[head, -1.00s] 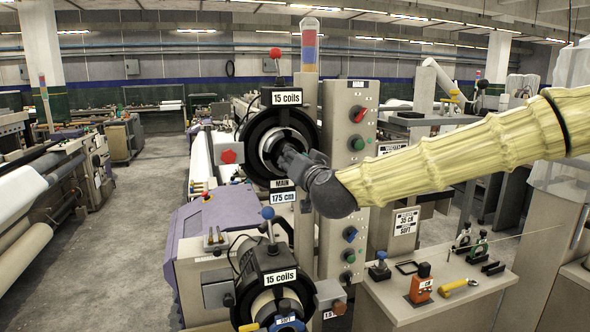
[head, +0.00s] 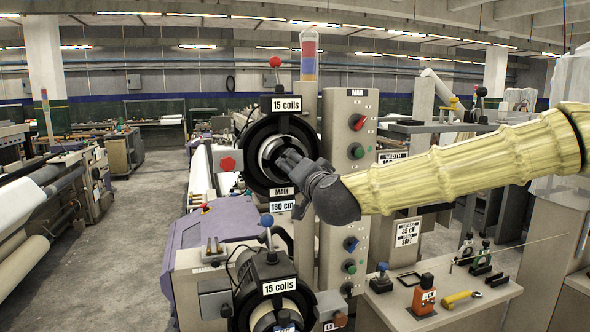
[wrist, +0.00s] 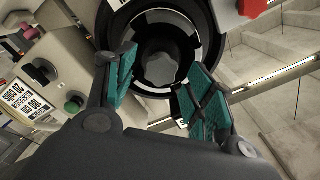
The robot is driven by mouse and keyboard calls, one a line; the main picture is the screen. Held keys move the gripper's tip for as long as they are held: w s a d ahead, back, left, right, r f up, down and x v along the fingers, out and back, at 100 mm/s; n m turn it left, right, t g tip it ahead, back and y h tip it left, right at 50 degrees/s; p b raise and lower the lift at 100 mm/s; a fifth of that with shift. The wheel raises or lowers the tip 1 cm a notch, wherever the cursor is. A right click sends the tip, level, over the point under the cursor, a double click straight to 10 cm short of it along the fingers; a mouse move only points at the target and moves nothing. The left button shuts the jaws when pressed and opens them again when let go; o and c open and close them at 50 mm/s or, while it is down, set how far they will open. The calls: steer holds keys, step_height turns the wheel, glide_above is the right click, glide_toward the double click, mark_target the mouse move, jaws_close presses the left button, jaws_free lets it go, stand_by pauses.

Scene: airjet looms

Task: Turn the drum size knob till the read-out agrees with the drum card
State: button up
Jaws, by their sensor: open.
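The upper black drum (head: 249,182), labelled "15 coils", has a plate reading "MAIN". Below it the read-out (head: 281,206) shows "180 cm". In the wrist view a grey lobed knob (wrist: 160,68) sits at the drum's centre. My gripper (head: 284,160) is in front of this drum; in the wrist view its teal fingers (wrist: 163,90) are open either side of the knob, with no clear contact. In the head view my gripper hides the knob. A "WIDTH" card (head: 393,157) is mostly hidden by my arm. A lower card (head: 407,232) reads "35 cm" and "SOFT".
A lower drum (head: 278,287), also "15 coils", stands below with a blue ball lever (head: 266,220). A red star knob (head: 228,163) is left of the upper drum. A button panel (head: 345,205) stands close on the right. A bench (head: 470,305) holds small tools.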

steer(key=shift+v, duration=2.5)
steer(key=shift+s, duration=0.1)
